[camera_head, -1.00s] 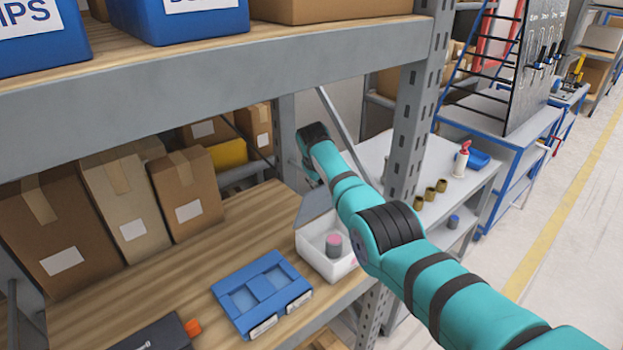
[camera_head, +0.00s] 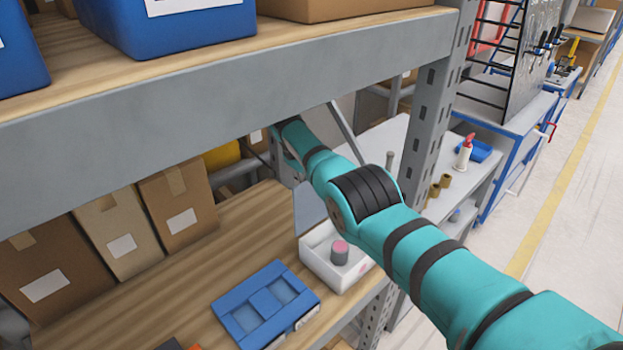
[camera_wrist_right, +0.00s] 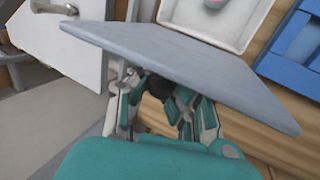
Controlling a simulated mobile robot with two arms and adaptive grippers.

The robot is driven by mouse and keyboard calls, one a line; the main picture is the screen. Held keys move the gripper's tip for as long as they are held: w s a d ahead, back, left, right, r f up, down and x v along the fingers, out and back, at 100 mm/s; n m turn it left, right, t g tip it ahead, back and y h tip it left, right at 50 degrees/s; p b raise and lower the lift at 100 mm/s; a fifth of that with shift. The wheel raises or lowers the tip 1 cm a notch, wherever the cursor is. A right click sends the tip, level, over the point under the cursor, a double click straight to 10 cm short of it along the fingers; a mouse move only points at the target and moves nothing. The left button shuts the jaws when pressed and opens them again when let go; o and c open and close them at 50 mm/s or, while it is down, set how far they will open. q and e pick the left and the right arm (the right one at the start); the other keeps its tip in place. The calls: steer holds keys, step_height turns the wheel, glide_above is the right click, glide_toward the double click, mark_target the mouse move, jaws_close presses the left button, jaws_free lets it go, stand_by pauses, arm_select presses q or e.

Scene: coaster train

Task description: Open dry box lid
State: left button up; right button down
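The white dry box (camera_head: 338,262) stands near the right end of the wooden shelf, with a grey and pink cylinder (camera_head: 340,252) inside. Its grey lid (camera_head: 308,207) is raised, standing steeply at the box's back edge. In the right wrist view the lid (camera_wrist_right: 185,62) crosses the picture, with the box (camera_wrist_right: 218,22) beyond it. My right gripper (camera_wrist_right: 157,98) is at the lid's outer side, its fingers apart and their tips partly hidden by the lid. I cannot tell whether they touch it. In the head view this gripper is hidden. My left gripper is not in view.
A blue tray (camera_head: 266,306) lies beside the box. Cardboard boxes (camera_head: 178,205) line the back of the shelf. The upper shelf beam (camera_head: 250,85) and a metal post (camera_head: 434,130) are close to my right arm. A white table (camera_head: 440,165) stands beyond.

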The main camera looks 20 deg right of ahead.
steer(key=shift+w+r, duration=0.25)
steer(key=shift+r, duration=0.35)
steer(key=c, duration=1.6)
jaws_free()
steer(key=shift+s+a+r, duration=0.1)
steer(key=shift+s, duration=0.05)
steer(key=o, duration=0.4)
steer(key=shift+s+a+r, duration=0.1)
steer(key=shift+s+a, duration=0.05)
steer(key=shift+s, duration=0.15)
steer(key=shift+o, duration=0.2)
steer(key=shift+w+f, duration=0.1)
steer(key=shift+f, duration=0.2)
steer(key=v, duration=1.2)
